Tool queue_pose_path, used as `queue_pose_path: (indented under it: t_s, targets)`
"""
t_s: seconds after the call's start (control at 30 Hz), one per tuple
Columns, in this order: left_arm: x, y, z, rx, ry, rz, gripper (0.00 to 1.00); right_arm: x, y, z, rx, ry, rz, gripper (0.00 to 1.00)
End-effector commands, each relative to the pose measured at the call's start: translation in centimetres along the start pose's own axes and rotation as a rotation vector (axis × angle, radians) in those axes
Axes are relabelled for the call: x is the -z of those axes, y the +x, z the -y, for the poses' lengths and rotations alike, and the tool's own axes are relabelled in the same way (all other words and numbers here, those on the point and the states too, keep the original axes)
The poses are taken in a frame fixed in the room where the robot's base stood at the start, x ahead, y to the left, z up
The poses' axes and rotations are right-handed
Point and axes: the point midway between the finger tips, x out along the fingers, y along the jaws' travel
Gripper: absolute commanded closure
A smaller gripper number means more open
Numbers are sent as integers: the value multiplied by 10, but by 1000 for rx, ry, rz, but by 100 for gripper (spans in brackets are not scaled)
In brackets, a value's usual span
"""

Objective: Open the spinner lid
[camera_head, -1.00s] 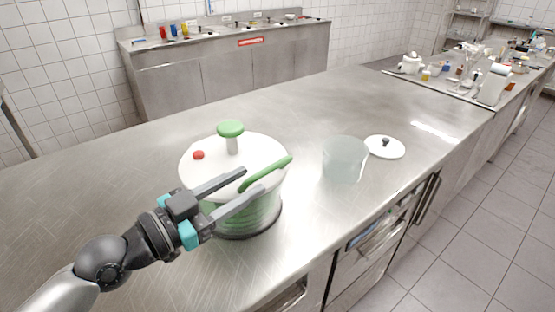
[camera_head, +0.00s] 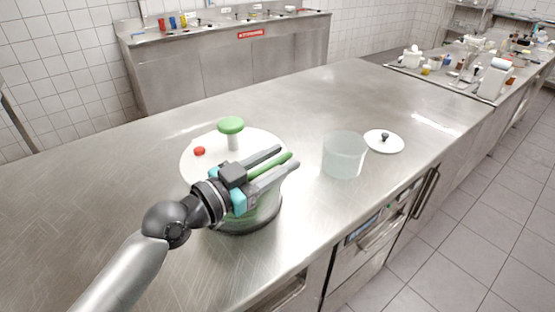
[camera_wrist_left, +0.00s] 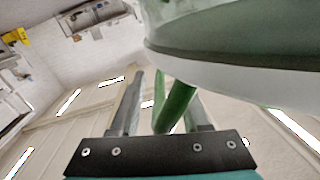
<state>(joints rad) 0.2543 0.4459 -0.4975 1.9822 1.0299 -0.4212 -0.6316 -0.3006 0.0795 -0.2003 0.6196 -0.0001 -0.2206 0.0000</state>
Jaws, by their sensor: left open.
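The salad spinner (camera_head: 262,215) stands on the steel counter, its white lid (camera_head: 205,165) on top. The lid has a green knob (camera_head: 231,126) on a white post, a red button (camera_head: 200,151) and a green handle (camera_head: 281,161) at its right front. My left gripper (camera_head: 279,163) is open at the lid's right front edge, its fingers on either side of the green handle. In the left wrist view the green handle (camera_wrist_left: 176,108) lies between the two fingers, which stand apart. The spinner's rim (camera_wrist_left: 235,75) fills the upper right there. My right gripper is not in view.
A translucent container (camera_head: 343,157) stands right of the spinner, with a white lid with a dark knob (camera_head: 384,142) beyond it. The counter (camera_head: 80,200) is clear to the left. Its front edge with drawers lies at the lower right.

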Motion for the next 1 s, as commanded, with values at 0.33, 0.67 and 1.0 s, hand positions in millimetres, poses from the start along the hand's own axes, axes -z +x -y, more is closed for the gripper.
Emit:
queue_pose_path:
  t_s: [0.33, 0.67, 1.0]
  targets:
    - [0, 0, 0, 0, -1, 0, 86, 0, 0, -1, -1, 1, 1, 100]
    - [-1, 0, -1, -3, -3, 1, 100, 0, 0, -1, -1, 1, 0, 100]
    - [-1, 0, -2, -4, -5, 2, 100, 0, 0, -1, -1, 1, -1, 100]
